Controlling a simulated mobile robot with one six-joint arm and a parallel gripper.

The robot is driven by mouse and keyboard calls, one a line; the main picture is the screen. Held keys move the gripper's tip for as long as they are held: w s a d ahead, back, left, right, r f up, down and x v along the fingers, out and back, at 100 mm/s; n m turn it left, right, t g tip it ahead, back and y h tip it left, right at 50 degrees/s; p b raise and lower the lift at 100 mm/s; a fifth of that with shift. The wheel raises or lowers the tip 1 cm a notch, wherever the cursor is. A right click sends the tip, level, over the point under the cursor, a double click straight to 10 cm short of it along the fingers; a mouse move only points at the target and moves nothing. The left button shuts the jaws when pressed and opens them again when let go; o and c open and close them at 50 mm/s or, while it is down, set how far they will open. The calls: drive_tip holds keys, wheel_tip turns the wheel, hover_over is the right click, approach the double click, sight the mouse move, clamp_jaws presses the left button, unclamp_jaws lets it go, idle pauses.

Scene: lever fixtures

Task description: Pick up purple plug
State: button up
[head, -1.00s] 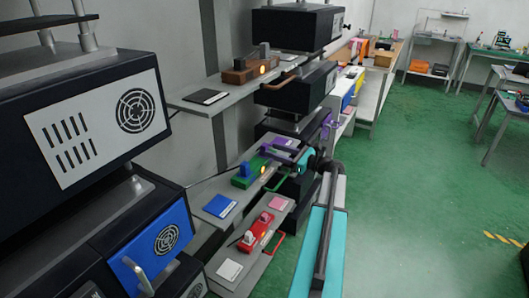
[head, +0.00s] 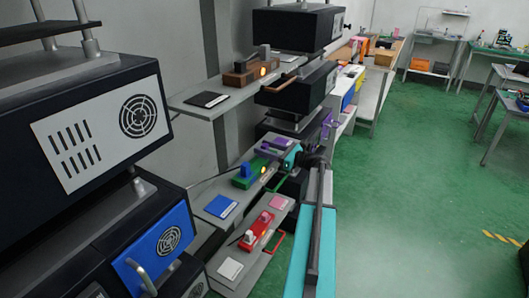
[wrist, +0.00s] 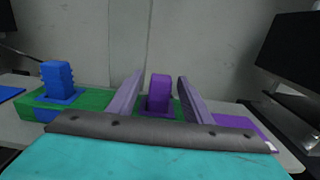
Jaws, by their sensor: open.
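The purple plug (wrist: 160,92) stands upright in a purple socket on a green base (wrist: 92,99). In the wrist view it shows between the two fingers of my gripper (wrist: 159,98), which is open, with a gap on either side of the plug. The plug's lower part is hidden behind my gripper's palm edge. In the head view my gripper (head: 276,148) is over the far end of the middle shelf, and I cannot pick out the plug clearly there.
A blue plug (wrist: 56,76) stands left of the purple one on the same base; it also shows in the head view (head: 245,170). A purple pad (wrist: 240,127) lies right. A red fixture (head: 258,229) sits below. Dark machines flank the shelves.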

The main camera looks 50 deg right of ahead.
sight(265, 145)
drive_tip(key=shift+w, duration=0.1)
idle(0.5)
drive_tip(key=c, duration=1.1)
drive_tip(key=shift+r, duration=0.15)
drive_tip(key=shift+c, duration=0.2)
drive_tip(key=shift+r, duration=0.4)
wheel_tip(265, 145, up, 2)
drive_tip(key=shift+r+b, duration=0.25)
drive_tip(key=shift+b, duration=0.35)
drive_tip(key=s+a+b, duration=0.1)
drive_tip(key=s+a, duration=0.1)
drive_tip(key=s, duration=0.5)
drive_tip(key=s+a+r+b, duration=0.1)
drive_tip(key=s+a, duration=0.1)
drive_tip(key=s, duration=0.6)
drive_tip(key=shift+s+a+r, duration=0.2)
drive_tip(key=shift+a, duration=0.1)
